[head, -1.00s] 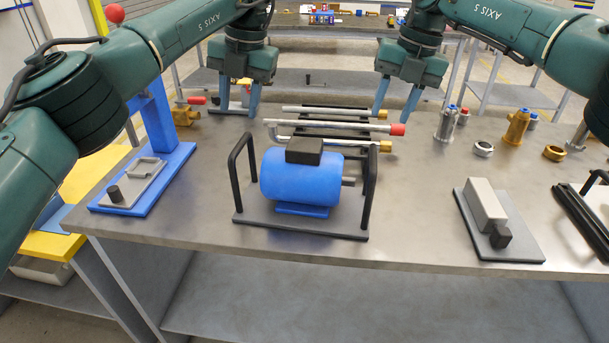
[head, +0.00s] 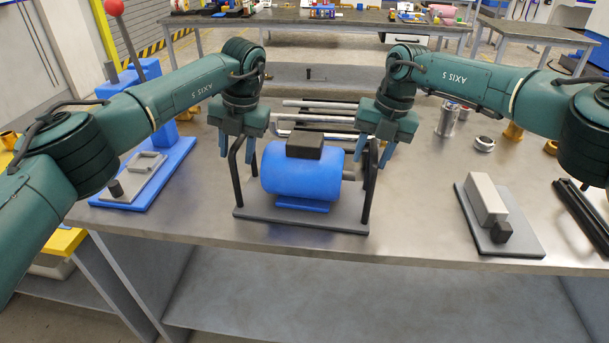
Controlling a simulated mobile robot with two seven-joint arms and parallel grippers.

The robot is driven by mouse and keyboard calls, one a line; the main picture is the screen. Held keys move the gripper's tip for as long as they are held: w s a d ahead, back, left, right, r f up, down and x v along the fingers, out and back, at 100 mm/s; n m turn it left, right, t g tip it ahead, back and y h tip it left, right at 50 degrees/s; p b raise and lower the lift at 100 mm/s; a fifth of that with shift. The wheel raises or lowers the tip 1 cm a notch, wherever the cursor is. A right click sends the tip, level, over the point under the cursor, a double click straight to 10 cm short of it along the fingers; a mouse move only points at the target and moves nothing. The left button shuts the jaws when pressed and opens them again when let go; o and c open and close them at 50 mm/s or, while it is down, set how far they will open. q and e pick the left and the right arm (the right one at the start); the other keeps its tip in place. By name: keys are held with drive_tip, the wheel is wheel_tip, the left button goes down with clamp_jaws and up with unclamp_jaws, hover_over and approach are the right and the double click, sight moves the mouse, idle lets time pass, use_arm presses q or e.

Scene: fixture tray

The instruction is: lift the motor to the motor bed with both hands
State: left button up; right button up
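The blue motor (head: 300,178), with a black box on top, stands on a grey plate (head: 262,222) with a black handle at each end. The plate rests on the metal table. My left gripper (head: 237,153) is open, pointing down, its fingers apart at the top of the left handle (head: 237,180). My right gripper (head: 373,158) is open, pointing down, its fingers on either side of the top of the right handle (head: 368,195). I cannot tell whether the fingers touch the handles. I cannot tell which fixture is the motor bed.
A blue fixture (head: 172,158) with a grey plate stands to the left. Pipes (head: 312,104) lie behind the motor. A grey block on a dark plate (head: 486,203) and a dark rail (head: 585,212) are on the right. The table is clear between motor and grey block.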

use_arm(q)
drive_tip(key=shift+a+f, duration=0.1)
drive_tip(key=shift+f, duration=0.4)
use_arm(e)
drive_tip(key=shift+a+f, duration=0.1)
drive_tip(key=shift+f, duration=0.35)
use_arm(q)
drive_tip(key=shift+c, duration=0.6)
use_arm(e)
drive_tip(key=shift+c, duration=0.6)
use_arm(q)
clamp_jaws()
use_arm(e)
clamp_jaws()
use_arm(q)
drive_tip(key=shift+r, duration=0.1)
